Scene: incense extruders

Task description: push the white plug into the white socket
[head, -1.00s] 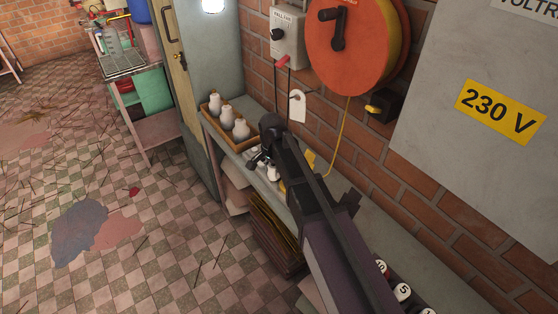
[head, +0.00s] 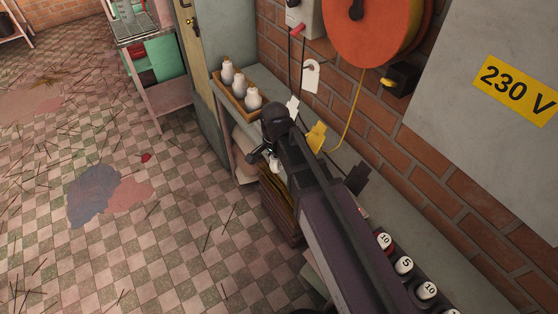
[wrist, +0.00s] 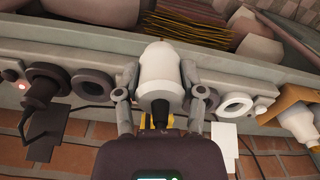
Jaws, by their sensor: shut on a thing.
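My gripper (wrist: 160,88) is shut on the white plug (wrist: 158,68), a rounded white body with a dark end. The plug also shows in the head view (head: 274,163), partly hidden by my gripper (head: 268,152). My arm hides the socket in the head view.
A yellow tag (head: 316,137) stands behind my arm. A wooden tray (head: 229,99) of white bottles sits at the bench's far end.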

